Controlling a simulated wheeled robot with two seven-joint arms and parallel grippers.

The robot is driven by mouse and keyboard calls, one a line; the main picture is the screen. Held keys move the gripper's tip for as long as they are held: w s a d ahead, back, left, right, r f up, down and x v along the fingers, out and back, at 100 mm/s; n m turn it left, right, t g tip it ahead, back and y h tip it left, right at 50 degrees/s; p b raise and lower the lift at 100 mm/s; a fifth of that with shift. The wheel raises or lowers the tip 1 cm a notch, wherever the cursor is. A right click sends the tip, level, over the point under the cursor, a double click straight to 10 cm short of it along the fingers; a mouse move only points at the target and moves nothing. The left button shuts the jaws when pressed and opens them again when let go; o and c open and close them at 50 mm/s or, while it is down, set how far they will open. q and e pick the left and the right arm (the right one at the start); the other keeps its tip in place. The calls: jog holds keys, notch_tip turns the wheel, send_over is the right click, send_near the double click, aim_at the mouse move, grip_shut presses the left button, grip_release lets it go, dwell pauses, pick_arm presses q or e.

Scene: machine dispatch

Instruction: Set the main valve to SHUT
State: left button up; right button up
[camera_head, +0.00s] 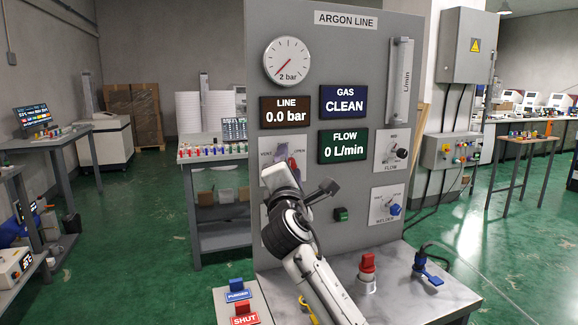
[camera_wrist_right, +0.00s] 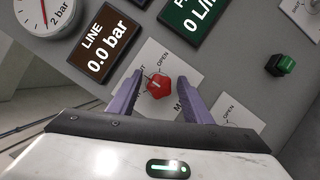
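The grey ARGON LINE panel (camera_head: 352,60) stands in front of me. In the right wrist view, a red knob (camera_wrist_right: 159,86) sits on a white plate (camera_wrist_right: 178,62) marked OPEN, with a partly hidden word beginning with M. My right gripper (camera_wrist_right: 158,98) is open, with its purple fingers on either side of the knob; I cannot tell whether they touch it. In the head view, this gripper (camera_head: 291,166) covers part of the upper left plate. The knob's exact setting is unclear. The line display (camera_head: 285,111) reads 0.0 bar. My left gripper is out of view.
A flow knob (camera_head: 401,152), a green button (camera_head: 341,214) and a blue knob (camera_head: 395,209) sit on the panel. Blue PURGED (camera_head: 238,292) and red SHUT (camera_head: 243,315) tags lie at the front. A red-topped fitting (camera_head: 367,264) stands on the bench.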

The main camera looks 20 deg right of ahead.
jog(key=b+v, duration=0.1)
jog(key=v, duration=0.9)
jog(key=shift+s, duration=0.15)
jog(key=shift+a, duration=0.1)
